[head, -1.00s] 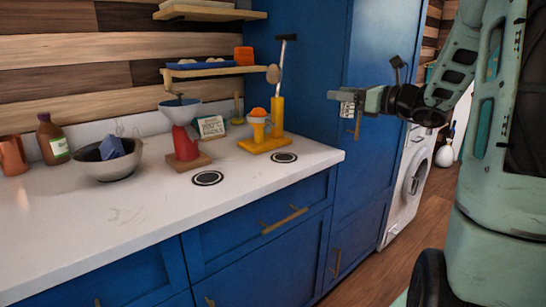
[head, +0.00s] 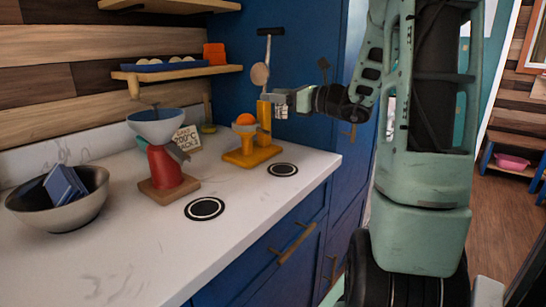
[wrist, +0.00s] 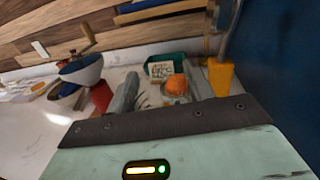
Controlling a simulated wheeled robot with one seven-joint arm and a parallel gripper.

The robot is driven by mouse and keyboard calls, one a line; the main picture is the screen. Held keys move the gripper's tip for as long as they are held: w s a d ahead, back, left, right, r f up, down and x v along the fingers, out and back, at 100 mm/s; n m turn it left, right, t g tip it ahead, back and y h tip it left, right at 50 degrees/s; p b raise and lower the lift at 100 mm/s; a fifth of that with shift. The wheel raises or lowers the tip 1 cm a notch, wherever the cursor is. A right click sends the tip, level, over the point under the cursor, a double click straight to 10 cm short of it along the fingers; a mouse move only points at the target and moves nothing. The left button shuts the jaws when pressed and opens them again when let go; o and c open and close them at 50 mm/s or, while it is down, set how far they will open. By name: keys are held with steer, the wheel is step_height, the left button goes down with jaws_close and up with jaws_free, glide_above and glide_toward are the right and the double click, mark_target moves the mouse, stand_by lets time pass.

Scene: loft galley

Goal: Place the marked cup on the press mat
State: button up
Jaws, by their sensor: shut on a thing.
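My gripper (head: 280,103) is shut on a small pale thing with dark marks (head: 281,112), which looks like the marked cup. It is held in the air beside the yellow press (head: 240,156), well above the counter. In the wrist view my gripper's fingers (wrist: 160,98) point toward the press and its orange (wrist: 176,83); the held cup is hard to make out there. A round black mat with a white ring (head: 283,170) lies on the counter in front of the press. A similar mat (head: 205,208) lies in front of the red grinder (head: 166,163). Both mats are bare.
A grey bowl (head: 62,214) with a blue item stands at the left. A small sign (head: 187,139) stands behind the grinder. The front counter is clear.

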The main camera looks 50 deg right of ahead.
step_height(320, 180, down, 15)
steer(key=shift+r+b, duration=0.1)
steer(key=shift+b, duration=0.8)
steer(key=shift+f, duration=0.2)
steer(key=o, duration=1)
steer(key=shift+c, duration=0.2)
steer(key=shift+s+r, duration=0.1)
steer(key=shift+r, duration=0.1)
steer(key=v, duration=1.2)
steer(key=shift+f, duration=0.1)
